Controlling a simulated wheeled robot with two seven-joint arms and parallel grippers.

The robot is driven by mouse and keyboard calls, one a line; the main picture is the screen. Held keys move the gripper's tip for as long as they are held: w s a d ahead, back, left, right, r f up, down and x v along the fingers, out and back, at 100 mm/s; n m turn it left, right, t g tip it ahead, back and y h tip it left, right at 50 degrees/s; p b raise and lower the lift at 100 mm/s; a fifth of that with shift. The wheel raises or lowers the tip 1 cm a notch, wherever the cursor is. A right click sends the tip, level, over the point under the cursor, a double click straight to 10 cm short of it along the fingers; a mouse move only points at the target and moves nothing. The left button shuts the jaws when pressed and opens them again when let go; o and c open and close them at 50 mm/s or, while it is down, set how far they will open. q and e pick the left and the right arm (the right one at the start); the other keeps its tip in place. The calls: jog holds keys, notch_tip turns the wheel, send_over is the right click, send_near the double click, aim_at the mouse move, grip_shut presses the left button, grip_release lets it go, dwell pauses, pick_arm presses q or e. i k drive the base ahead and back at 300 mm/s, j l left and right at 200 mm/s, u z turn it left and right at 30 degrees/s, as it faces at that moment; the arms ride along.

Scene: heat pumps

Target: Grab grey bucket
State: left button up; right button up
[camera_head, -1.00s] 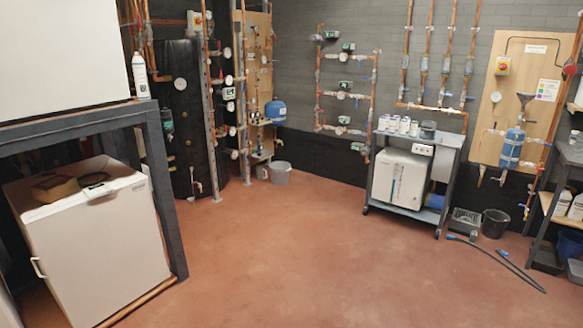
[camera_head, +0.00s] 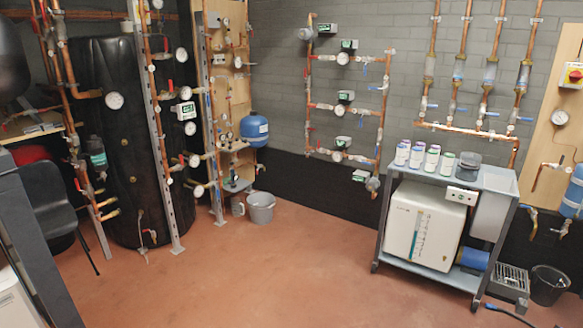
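The grey bucket (camera_head: 260,208) stands upright on the red floor near the back wall, at the foot of the wooden panel with pipes. Its handle is hard to make out at this size. A darker bucket (camera_head: 548,285) stands on the floor at the far right. Neither of my grippers is in view.
Open red floor (camera_head: 290,270) lies in front of the grey bucket. A wheeled cart (camera_head: 440,270) with a white unit stands to the right. A black tank (camera_head: 125,150) with pipes stands left of the bucket, and a dark chair (camera_head: 55,205) is at the left.

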aim_at(261, 204)
jog(key=i, duration=2.7)
jog(key=i+u, duration=0.1)
jog(key=i, duration=0.65)
jog(key=i+l, duration=0.15)
jog(key=i, duration=0.6)
jog(key=i+l+u, duration=0.15)
jog(key=i, duration=0.6)
jog(key=i+l+u, duration=0.2)
jog(key=i+u, duration=0.15)
jog(key=i, duration=0.15)
jog(key=i+l+u, duration=0.35)
jog(key=i, duration=0.15)
jog(key=i+l+u, duration=0.4)
jog(key=i, duration=0.05)
